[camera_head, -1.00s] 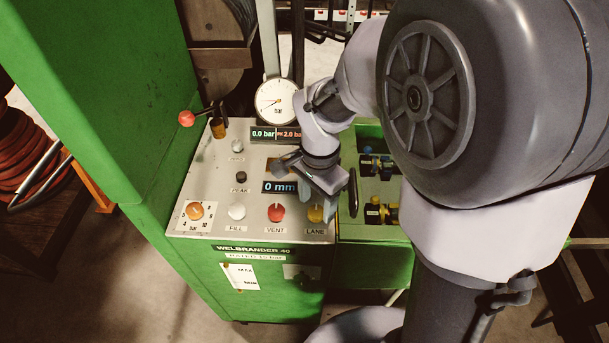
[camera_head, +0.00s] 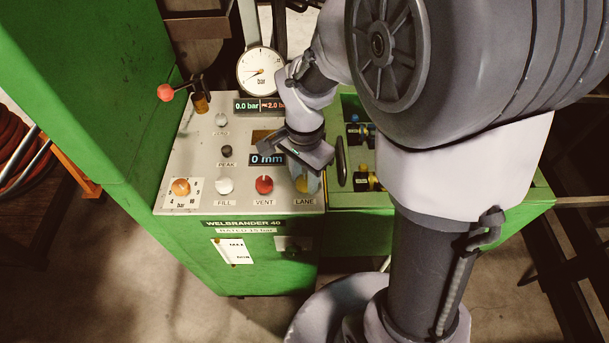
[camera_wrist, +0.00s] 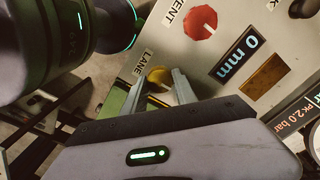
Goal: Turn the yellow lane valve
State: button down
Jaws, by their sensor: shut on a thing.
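The yellow lane valve (camera_head: 302,185) is a round knob above the LANE label, at the lower right corner of the grey panel. It also shows in the wrist view (camera_wrist: 159,75). My gripper (camera_head: 309,183) is over it, with the fingers pointing down to the panel. In the wrist view my gripper (camera_wrist: 160,84) has one pale finger on each side of the knob and is shut on it. The fingers and palm hide part of the knob, so its turn angle cannot be read.
The red VENT knob (camera_head: 264,185) stands just left of the lane valve, with the white FILL knob (camera_head: 224,186) farther left. A 0 mm display (camera_head: 267,160) and a pressure gauge (camera_head: 261,72) are behind. Yellow (camera_head: 366,181) and blue fittings sit in the green bay at right.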

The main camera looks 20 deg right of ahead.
jog(key=n+p, duration=0.1)
jog(key=n, duration=0.3)
jog(key=shift+r+p, duration=0.1)
jog(key=shift+p, duration=0.2)
jog(key=n+p, duration=0.1)
jog(key=n, duration=0.3)
jog(key=shift+n+p, duration=0.3)
jog(key=shift+p, duration=0.05)
jog(key=n+p, duration=0.1)
jog(key=n, duration=0.3)
jog(key=shift+n+p, duration=0.3)
jog(key=shift+p, duration=0.1)
jog(key=shift+n+p, duration=0.75)
jog(key=shift+n, duration=1.45)
jog(key=c, duration=1)
grip_release()
jog(key=shift+o, duration=0.2)
